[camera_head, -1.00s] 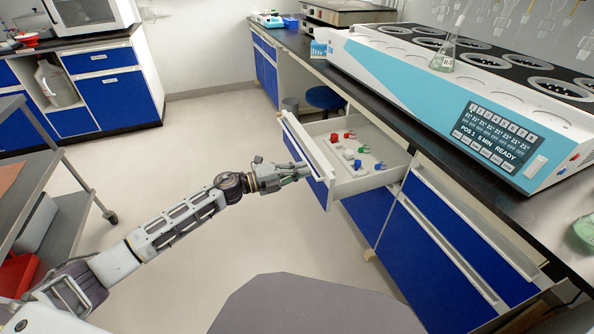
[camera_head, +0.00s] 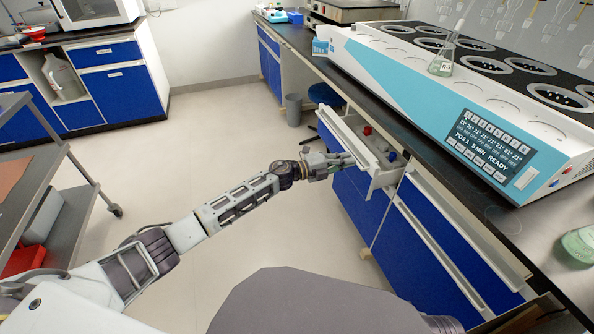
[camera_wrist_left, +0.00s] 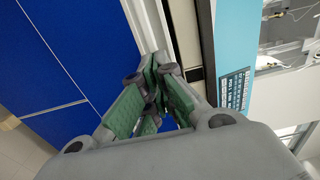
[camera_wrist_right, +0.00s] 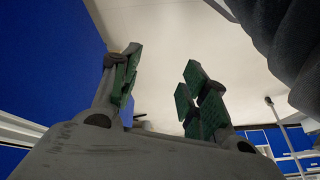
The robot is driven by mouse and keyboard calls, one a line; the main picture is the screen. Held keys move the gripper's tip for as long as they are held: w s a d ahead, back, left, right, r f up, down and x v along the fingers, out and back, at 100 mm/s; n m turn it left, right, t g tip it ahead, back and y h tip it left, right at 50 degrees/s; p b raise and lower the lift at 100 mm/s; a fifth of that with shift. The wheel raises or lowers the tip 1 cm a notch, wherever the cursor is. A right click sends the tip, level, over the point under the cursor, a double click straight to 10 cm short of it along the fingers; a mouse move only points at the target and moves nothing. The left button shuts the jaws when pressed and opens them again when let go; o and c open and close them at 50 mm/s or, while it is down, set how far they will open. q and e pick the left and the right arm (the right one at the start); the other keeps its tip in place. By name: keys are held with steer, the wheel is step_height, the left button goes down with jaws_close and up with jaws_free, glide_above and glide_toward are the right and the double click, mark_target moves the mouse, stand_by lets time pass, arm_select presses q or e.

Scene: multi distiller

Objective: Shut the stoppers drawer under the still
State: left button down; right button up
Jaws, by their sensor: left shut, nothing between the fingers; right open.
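The stoppers drawer (camera_head: 384,180) is partly open under the still (camera_head: 455,100), with a white inside and a blue front. Red and blue stoppers show in its open part. My left gripper (camera_head: 343,160) is shut and empty, with its fingertips at the drawer's front; in the left wrist view the closed fingers (camera_wrist_left: 155,75) are against or very near the pale front edge. I cannot tell exact contact. My right gripper (camera_wrist_right: 160,85) is open and empty in the right wrist view, below counter height near blue cabinets; it does not show in the head view.
A flask (camera_head: 442,62) stands on the still. Another drawer (camera_head: 450,225) to the right of the stoppers drawer sits slightly out. A grey bin (camera_head: 293,108) and blue stool (camera_head: 325,94) are beyond it. A grey cart (camera_head: 60,180) stands left, with clear floor between.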

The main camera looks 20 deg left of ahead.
mark_target(361, 159)
arm_select(q)
steer(key=b+x, duration=0.1)
steer(key=x, duration=0.5)
steer(key=shift+w, duration=0.1)
steer(key=b+x, duration=0.2)
steer(key=x, duration=0.4)
steer(key=shift+d, duration=0.2)
arm_select(e)
step_height(361, 159, down, 6)
steer(key=w+a+t, duration=0.1)
steer(key=shift+y, duration=0.4)
arm_select(q)
steer(key=shift+w+r, duration=0.1)
steer(key=shift+r, duration=0.05)
arm_select(e)
steer(key=shift+a, duration=0.1)
steer(key=shift+s, duration=0.15)
